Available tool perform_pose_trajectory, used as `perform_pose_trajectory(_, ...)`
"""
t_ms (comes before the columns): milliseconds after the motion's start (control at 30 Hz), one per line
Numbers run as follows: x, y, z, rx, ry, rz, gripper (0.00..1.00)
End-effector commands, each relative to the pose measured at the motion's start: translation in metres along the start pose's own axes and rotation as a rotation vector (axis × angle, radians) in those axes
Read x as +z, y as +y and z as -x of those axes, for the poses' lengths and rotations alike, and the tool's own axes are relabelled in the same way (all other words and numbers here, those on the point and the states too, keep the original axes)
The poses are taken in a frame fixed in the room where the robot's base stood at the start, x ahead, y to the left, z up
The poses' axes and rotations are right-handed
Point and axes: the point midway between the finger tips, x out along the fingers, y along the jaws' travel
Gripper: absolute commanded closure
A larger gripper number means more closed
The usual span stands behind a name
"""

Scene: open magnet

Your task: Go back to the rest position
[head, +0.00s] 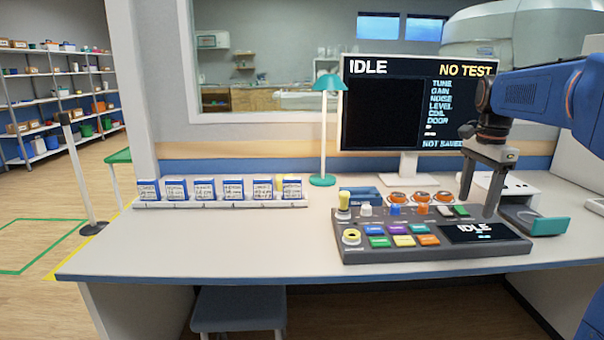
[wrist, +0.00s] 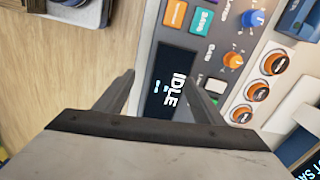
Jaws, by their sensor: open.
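My gripper (head: 479,208) hangs from the blue arm at the right of the head view, pointing down over the right part of the control console (head: 440,262). Its two fingers are spread, with nothing seen between them. In the wrist view my gripper (wrist: 160,90) shows both fingers apart above the console's small screen (wrist: 173,88), which reads IDLE. I cannot tell whether the fingertips touch the console.
A monitor (head: 385,105) reading IDLE and NO TEST stands behind the console. A teal lamp (head: 323,130) and a rack of labelled boxes (head: 220,203) stand to the left. The desk's front left (head: 200,245) is clear. A stool (head: 238,308) is below.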

Motion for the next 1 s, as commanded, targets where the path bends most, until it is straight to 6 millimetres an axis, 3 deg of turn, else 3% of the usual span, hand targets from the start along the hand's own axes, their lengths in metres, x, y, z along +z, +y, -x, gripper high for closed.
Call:
perform_pose_trajectory(367, 0.043, 0.041, -0.007, -0.054, 0.027, 0.224, 0.37)
perform_pose_trajectory(667, 0.099, 0.108, -0.033, -0.133, 0.086, 0.578, 0.37)
perform_pose_trajectory(1000, 0.151, 0.189, -0.085, -0.216, 0.182, 0.994, 0.37)
